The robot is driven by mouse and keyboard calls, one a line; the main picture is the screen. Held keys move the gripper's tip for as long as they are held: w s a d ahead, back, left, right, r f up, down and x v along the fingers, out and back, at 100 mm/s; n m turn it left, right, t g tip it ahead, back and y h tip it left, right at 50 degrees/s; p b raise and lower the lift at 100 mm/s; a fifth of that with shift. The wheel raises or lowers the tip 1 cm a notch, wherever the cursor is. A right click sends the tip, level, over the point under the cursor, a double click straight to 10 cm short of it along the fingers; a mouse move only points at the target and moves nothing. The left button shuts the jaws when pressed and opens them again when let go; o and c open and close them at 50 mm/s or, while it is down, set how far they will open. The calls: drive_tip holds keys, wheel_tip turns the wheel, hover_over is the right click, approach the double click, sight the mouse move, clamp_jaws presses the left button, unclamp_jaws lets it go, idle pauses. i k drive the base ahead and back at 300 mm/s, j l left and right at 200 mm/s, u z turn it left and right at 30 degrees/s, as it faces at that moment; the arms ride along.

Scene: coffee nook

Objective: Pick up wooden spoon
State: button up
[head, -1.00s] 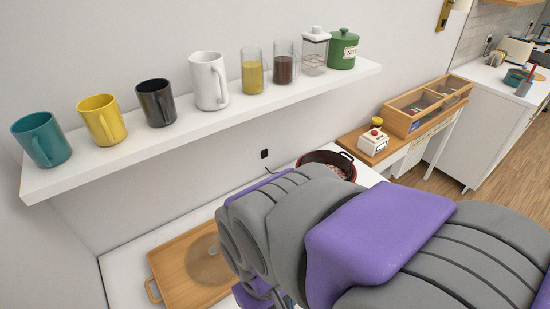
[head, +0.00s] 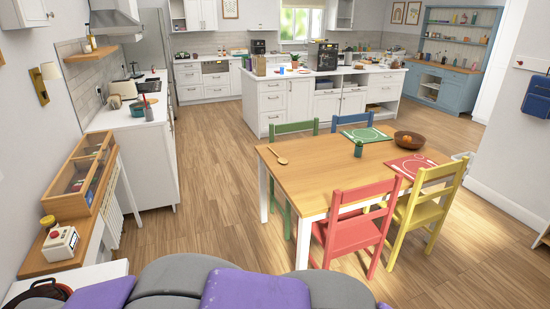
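A wooden spoon (head: 279,156) lies on the bare left part of the wooden dining table (head: 300,182), near its far left corner. Nothing touches it. The table stands in the middle of the room, some way ahead of me. My own grey and purple arm links fill the bottom edge of the head view. My gripper does not show, so I cannot see whether it is open or shut.
Red (head: 358,226) and yellow (head: 424,207) chairs stand at the table's near side, green (head: 293,128) and blue (head: 352,120) chairs beyond it. A green cup (head: 358,149) and a brown bowl (head: 409,139) stand on the table. Wooden floor (head: 205,215) lies clear to its left.

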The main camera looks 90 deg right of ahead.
sight(284, 160)
drive_tip(key=z, duration=3)
drive_tip(key=u, duration=2.25)
drive_tip(key=z, duration=2.25)
drive_tip(key=i+j, duration=0.1)
drive_tip(key=i, duration=0.4)
drive_tip(key=i+j, duration=0.15)
drive_tip(key=i, duration=0.3)
